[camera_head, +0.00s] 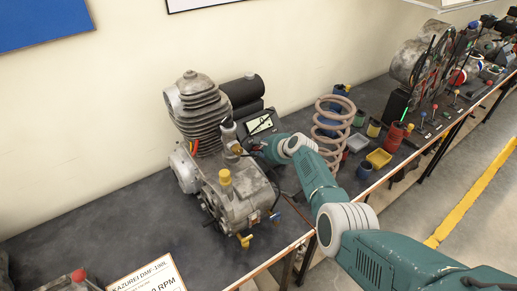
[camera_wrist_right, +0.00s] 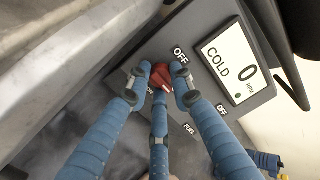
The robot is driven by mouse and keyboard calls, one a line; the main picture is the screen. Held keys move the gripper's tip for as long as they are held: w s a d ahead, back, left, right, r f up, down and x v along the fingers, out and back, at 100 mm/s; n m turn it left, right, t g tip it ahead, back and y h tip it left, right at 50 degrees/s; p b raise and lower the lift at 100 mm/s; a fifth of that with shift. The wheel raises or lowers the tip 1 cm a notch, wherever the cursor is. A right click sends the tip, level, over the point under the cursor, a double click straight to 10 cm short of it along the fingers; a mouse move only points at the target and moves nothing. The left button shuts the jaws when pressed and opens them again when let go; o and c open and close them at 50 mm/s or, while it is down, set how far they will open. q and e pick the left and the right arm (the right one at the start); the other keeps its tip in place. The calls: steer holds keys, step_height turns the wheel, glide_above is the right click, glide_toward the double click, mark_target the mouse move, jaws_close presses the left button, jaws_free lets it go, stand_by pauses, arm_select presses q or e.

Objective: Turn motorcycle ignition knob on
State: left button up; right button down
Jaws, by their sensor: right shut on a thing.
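The red ignition knob (camera_wrist_right: 160,75) is on the dark control panel (camera_wrist_right: 150,50) in the right wrist view. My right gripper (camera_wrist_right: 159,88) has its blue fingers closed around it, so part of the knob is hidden. An "OFF" label shows above right of the knob, and another label below it is partly covered. The panel display (camera_wrist_right: 230,62) reads "COLD" and "0 RPM". In the head view, my right gripper (camera_head: 256,148) reaches in beside the motorcycle engine (camera_head: 238,202), just below the display (camera_head: 261,122); the knob is hidden there. My left gripper is out of view.
A sign (camera_head: 148,277) stands at the front left. The bench left of the engine is mostly clear.

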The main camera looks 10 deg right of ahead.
steer(key=shift+s+a+f, duration=0.1)
steer(key=shift+a, duration=0.05)
steer(key=c, duration=1.8)
jaws_free()
steer(key=shift+v, duration=1.05)
steer(key=v, duration=0.9)
steer(key=shift+s+r, duration=0.25)
steer(key=shift+r, duration=0.1)
